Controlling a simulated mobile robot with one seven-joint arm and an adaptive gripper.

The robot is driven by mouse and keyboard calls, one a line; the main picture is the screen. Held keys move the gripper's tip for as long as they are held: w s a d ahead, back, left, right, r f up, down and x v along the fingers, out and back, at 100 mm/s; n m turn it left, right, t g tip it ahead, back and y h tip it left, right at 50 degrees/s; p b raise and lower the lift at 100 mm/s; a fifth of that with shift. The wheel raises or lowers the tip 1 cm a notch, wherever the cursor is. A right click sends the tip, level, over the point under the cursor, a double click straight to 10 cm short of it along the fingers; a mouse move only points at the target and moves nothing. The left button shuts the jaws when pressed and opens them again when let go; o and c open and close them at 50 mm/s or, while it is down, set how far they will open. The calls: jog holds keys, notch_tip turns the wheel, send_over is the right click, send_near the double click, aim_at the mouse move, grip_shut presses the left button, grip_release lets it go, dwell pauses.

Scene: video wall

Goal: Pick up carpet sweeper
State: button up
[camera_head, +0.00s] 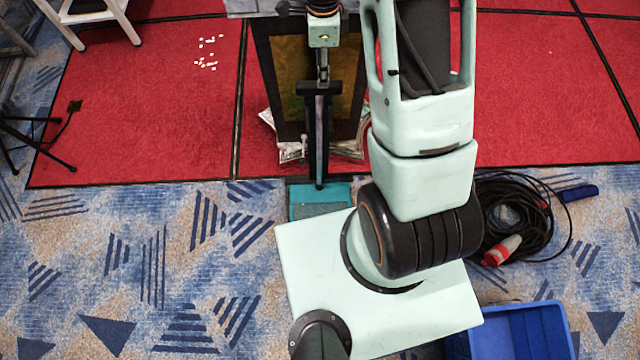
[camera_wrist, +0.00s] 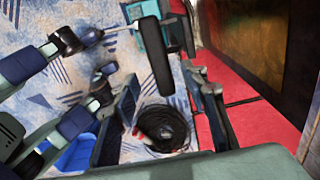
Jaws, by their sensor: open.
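In the head view, a flat teal block (camera_head: 320,200) lies on the patterned carpet at the edge of the red floor; it seems to be the carpet sweeper's head. A thin dark upright bar ends just above it, and I cannot tell whether this is its handle or part of my gripper. In the wrist view, the teal block (camera_wrist: 154,38) shows at the top, partly hidden behind a long black piece. My gripper (camera_wrist: 168,100) is open, with dark fingers apart and nothing seen held between them. The end of my arm hangs at top centre in the head view.
A dark framed board (camera_head: 275,75) stands behind on the red floor. A black cable coil (camera_head: 545,235) with a red plug lies at the right, near a blue bin (camera_head: 540,335). Stand legs (camera_head: 40,150) are at the left. The carpet at lower left is clear.

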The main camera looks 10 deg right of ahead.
jog(key=shift+w+a+f+p, duration=0.1)
jog(key=shift+a+f+p, duration=0.1)
jog(key=shift+f, duration=1.35)
jog(key=shift+a+f+p, duration=0.1)
jog(key=shift+f+p, duration=0.1)
jog(key=shift+f, duration=1.35)
jog(key=shift+c, duration=0.3)
grip_shut()
